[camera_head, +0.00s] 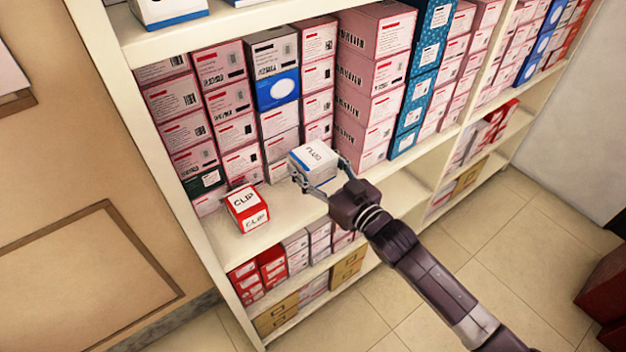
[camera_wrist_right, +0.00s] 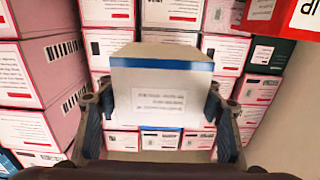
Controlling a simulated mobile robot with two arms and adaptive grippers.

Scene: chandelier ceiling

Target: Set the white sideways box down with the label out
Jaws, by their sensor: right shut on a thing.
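The white box (camera_head: 312,160) with a blue band is in my right gripper (camera_head: 321,178), at the front of the middle shelf in the head view. Its top shows dark lettering. In the right wrist view the white box (camera_wrist_right: 158,90) sits between the two fingers of the right gripper (camera_wrist_right: 157,105), with a blue stripe along its upper edge and a small printed panel on the side facing the camera. I cannot tell whether its underside touches the shelf (camera_head: 283,222). My left gripper is not in view.
A red and white CLIP box (camera_head: 247,207) stands on the shelf to the left of the held box. Stacks of pink boxes (camera_head: 372,75) fill the shelf behind. Bare shelf lies between the CLIP box and the held box. A lower shelf holds red boxes (camera_head: 272,266).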

